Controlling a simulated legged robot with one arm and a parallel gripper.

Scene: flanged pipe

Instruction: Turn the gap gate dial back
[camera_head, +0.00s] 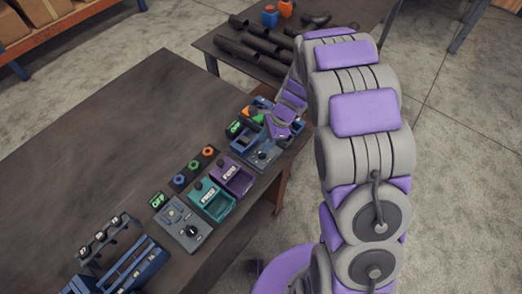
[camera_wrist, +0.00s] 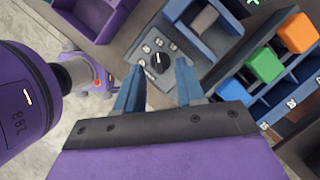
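A blue-grey panel (camera_head: 248,148) sits near the right edge of the dark table, under the end of my arm. It carries a black round dial (camera_wrist: 158,62) with a white pointer mark and small marked squares beside it. The dial also shows in the head view (camera_head: 262,156). My gripper (camera_wrist: 159,68) is open, with its two blue fingers pointing toward the panel. In the wrist view the fingertips appear on either side of the dial. Contact cannot be made out. In the head view the fingers are largely hidden by my arm.
A purple tray (camera_head: 232,175) and a teal tray (camera_head: 212,198) stand beside the panel. A second grey panel (camera_head: 182,222) has its own black knob. Orange (camera_wrist: 295,33), green (camera_wrist: 264,64) and blue blocks sit in a blue rack. Dark pipes (camera_head: 262,45) lie on another table.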

